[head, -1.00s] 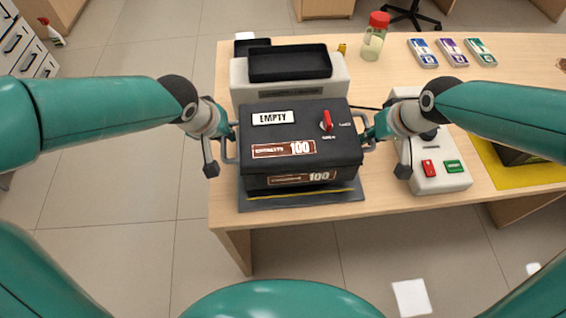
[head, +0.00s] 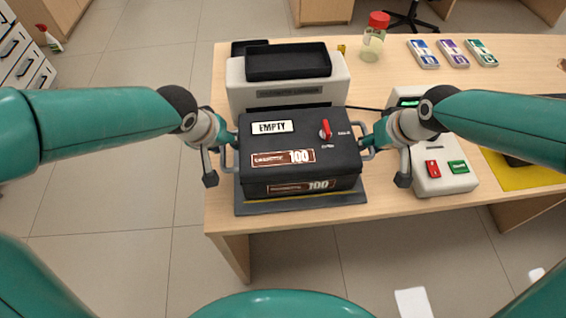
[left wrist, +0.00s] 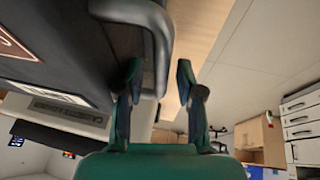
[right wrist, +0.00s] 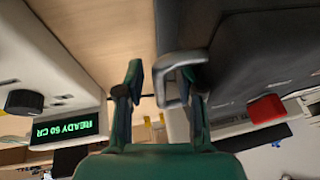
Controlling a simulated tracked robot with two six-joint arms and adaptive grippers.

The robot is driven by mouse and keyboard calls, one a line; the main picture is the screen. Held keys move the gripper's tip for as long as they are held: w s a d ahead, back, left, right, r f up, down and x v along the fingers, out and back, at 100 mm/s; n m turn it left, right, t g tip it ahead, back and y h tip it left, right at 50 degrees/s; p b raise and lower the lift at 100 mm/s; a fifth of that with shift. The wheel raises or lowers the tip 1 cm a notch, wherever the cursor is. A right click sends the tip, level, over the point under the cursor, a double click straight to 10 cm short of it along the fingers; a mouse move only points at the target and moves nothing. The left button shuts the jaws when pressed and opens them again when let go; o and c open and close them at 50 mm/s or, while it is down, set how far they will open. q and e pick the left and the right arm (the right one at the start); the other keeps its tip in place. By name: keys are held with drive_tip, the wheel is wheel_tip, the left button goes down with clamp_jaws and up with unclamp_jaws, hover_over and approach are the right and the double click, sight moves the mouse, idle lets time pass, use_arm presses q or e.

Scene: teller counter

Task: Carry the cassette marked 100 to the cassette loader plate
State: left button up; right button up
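The dark cassette marked 100 (head: 345,170) has an EMPTY label, a red knob and a grey handle on each side. It appears to rest flat on the dark cassette loader plate (head: 300,206), whose front strip and yellow line show. My left gripper (head: 232,138) is at its left handle. In the left wrist view the fingers (left wrist: 158,80) are spread on either side of the handle bar (left wrist: 160,55). My right gripper (head: 368,140) is at the right handle; in the right wrist view its fingers (right wrist: 162,82) are also apart around the handle bar (right wrist: 172,88). The cassette's underside is hidden.
The white loader unit (head: 285,93) with a black tray stands right behind the cassette. A white keypad device (head: 435,182) with red and green buttons is close at right.

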use_arm(q)
drive_tip(key=shift+s+r, duration=0.1)
drive_tip(key=shift+r, duration=0.4)
use_arm(e)
drive_tip(key=shift+w, duration=0.2)
drive_tip(key=shift+r, duration=0.2)
use_arm(q)
drive_tip(key=v, duration=1.1)
use_arm(e)
drive_tip(key=v, duration=1.1)
drive_tip(key=shift+r, duration=0.2)
use_arm(q)
drive_tip(key=shift+s+a+f, duration=0.1)
drive_tip(key=shift+a+f, duration=0.05)
use_arm(e)
drive_tip(key=shift+s, duration=0.25)
